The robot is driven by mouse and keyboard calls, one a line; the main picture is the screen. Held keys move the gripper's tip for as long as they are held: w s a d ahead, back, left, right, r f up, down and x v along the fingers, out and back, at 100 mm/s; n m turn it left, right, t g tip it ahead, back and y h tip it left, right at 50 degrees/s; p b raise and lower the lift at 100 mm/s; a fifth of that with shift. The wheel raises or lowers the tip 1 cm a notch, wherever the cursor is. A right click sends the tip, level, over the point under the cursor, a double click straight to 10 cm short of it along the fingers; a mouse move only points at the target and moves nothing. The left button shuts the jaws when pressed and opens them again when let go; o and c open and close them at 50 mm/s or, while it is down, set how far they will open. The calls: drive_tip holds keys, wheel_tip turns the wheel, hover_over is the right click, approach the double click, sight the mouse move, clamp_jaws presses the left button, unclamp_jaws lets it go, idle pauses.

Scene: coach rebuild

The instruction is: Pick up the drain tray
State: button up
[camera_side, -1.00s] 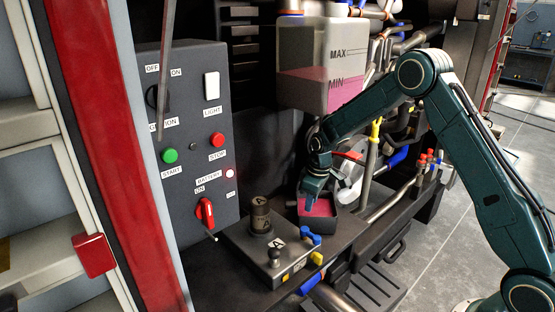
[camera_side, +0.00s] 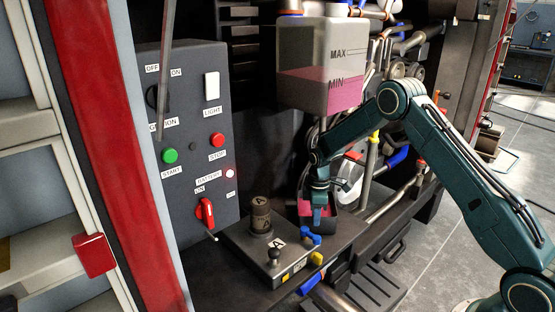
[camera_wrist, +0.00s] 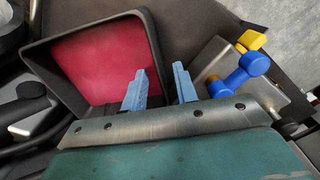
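The drain tray (camera_wrist: 88,103) is a dark, square, open tray with pink-red liquid in it. In the side view the drain tray (camera_side: 333,213) sits on the dark ledge below the reservoir, partly hidden by my gripper (camera_side: 319,217). In the wrist view my gripper (camera_wrist: 160,88) has its two blue fingers apart. The left finger shows over the tray's inside and the right finger outside, with the tray's right wall between them. Whether either finger touches the wall cannot be told.
A reservoir (camera_side: 322,60) with pink fluid hangs above the tray. Left of it are a control panel (camera_side: 185,130) and a plate with a dark cylinder (camera_side: 260,217). Blue (camera_wrist: 253,64) and yellow (camera_wrist: 251,40) handles stand close right of the fingers. Pipes and hoses crowd the right.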

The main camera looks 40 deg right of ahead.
drive_tip(key=shift+f, duration=2)
clamp_jaws()
drive_tip(key=shift+w+r, duration=0.1)
idle(0.3)
